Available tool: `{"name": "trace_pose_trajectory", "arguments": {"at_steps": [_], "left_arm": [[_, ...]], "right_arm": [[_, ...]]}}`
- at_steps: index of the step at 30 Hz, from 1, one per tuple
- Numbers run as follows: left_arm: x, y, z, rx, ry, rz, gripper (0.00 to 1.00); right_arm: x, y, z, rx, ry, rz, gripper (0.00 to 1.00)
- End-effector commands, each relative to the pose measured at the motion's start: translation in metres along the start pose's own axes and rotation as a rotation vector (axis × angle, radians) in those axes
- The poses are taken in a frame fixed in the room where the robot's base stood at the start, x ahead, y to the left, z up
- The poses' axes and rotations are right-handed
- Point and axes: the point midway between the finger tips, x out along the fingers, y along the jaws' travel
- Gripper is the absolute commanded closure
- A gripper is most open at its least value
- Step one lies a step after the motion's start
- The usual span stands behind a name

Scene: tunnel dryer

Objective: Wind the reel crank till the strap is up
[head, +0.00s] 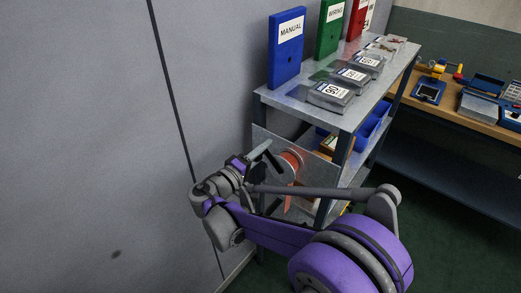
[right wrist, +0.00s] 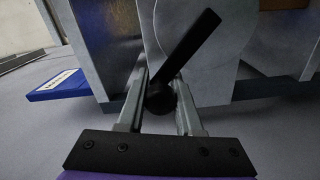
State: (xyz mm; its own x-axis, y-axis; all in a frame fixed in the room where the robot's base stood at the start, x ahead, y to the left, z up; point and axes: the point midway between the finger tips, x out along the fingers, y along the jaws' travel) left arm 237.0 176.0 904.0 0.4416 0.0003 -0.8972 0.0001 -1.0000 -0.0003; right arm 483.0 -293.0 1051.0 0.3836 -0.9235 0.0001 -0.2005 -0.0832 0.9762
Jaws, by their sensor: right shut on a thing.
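The reel (head: 291,163), with orange strap wound on it, sits on a grey plate (head: 318,171) at the end of the shelf unit. A length of orange strap (head: 288,203) hangs below it, partly hidden by my arm. The dark crank (head: 260,149) sticks out on the reel's left side. In the right wrist view the black crank (right wrist: 193,48) slants up and right from its round knob. My right gripper (head: 254,164) is at the crank; in the right wrist view its fingers (right wrist: 160,92) are shut on the knob, one on each side. My left gripper is out of view.
The shelf unit (head: 348,121) holds blue, green and red binders and several labelled boxes on top. A blue bin (head: 369,127) is below. A grey wall (head: 90,150) stands close on the left. A workbench (head: 455,103) with tools is at the right.

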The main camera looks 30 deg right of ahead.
Motion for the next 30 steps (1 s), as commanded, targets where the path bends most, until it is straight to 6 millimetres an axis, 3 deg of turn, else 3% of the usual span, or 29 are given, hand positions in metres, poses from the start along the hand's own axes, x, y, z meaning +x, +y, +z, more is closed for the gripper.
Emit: {"name": "trace_pose_trajectory", "arguments": {"at_steps": [13,30], "left_arm": [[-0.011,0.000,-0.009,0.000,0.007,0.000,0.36],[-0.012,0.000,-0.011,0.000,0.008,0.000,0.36]], "right_arm": [[0.001,0.017,0.013,0.256,-0.003,0.004,1.00],[0.000,0.018,0.016,0.304,-0.004,0.002,1.00]]}}
